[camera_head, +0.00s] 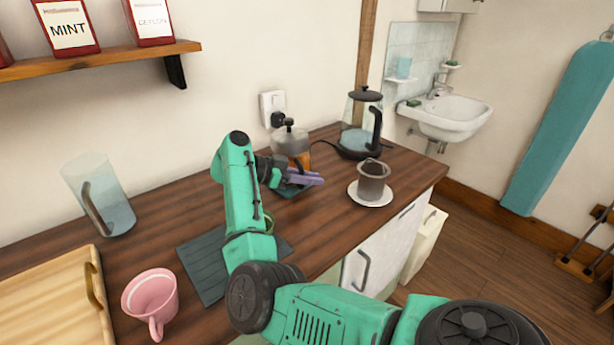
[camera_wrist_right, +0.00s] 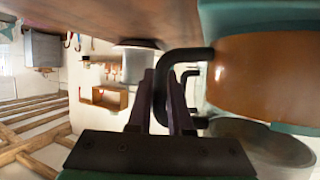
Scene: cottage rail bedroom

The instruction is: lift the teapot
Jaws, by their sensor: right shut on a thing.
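The teapot (camera_head: 291,146) is a clear glass pot with a dark lid and orange-brown tea, near the wall on the wooden counter. In the right wrist view the teapot (camera_wrist_right: 265,75) fills the right side, and its black handle (camera_wrist_right: 183,60) is beside my finger pads. My right gripper (camera_head: 304,178), with purple fingers, is shut on the handle; the fingers also show in the wrist view (camera_wrist_right: 161,105). My arm hides part of the pot's lower left. A dark green mat (camera_head: 288,192) lies below it; I cannot tell whether they touch. My left gripper is out of view.
A glass pitcher (camera_head: 100,195), a pink cup (camera_head: 150,295), a wooden tray (camera_head: 45,300) and a slate mat (camera_head: 205,270) occupy the left. A shelf (camera_head: 100,58) hangs above.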

